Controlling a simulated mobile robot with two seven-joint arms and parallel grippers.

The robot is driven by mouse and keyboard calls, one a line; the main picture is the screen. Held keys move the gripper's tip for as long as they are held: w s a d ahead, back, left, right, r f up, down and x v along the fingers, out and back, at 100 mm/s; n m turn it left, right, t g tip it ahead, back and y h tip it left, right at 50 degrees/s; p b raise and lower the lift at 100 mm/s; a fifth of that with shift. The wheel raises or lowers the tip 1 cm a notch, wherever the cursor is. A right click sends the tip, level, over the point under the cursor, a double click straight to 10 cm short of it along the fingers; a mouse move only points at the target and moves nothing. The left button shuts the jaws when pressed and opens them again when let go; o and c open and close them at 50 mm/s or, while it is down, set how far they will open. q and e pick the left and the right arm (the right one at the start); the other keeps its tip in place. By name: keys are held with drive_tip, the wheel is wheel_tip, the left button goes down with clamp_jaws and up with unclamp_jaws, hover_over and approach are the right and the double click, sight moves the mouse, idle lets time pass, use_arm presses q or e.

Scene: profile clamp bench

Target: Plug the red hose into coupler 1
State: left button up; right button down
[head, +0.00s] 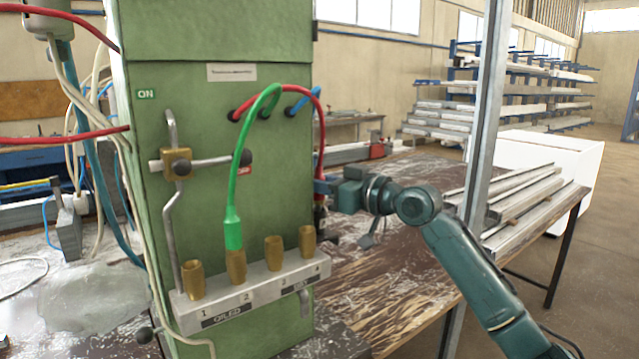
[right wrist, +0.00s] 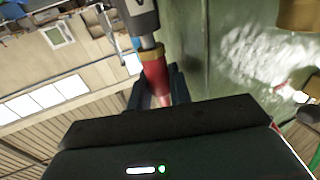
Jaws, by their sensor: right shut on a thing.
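The red hose (head: 319,125) leaves the green cabinet's front and arcs down to the right. My right gripper (head: 322,187) is shut on its end, in the air beside the cabinet's right edge. In the right wrist view, the hose's red sleeve (right wrist: 155,75) with a brass collar and grey tip sits between the fingers. Coupler 1 (head: 193,281) is the leftmost brass socket on the grey block (head: 253,291), open and empty. The green hose (head: 235,195) is in coupler 2 (head: 236,266). The two sockets to the right are empty. My left gripper is not in view.
A lever with a brass block (head: 176,163) and bent rod stands on the cabinet front, left of and above coupler 1. A short blue hose (head: 302,103) sits behind the red one. A grey post (head: 487,120) and wooden bench (head: 400,240) are on the right.

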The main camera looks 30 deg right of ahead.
drive_tip(key=shift+r, duration=0.25)
drive_tip(key=shift+r+p, duration=1.15)
drive_tip(key=shift+r, duration=0.05)
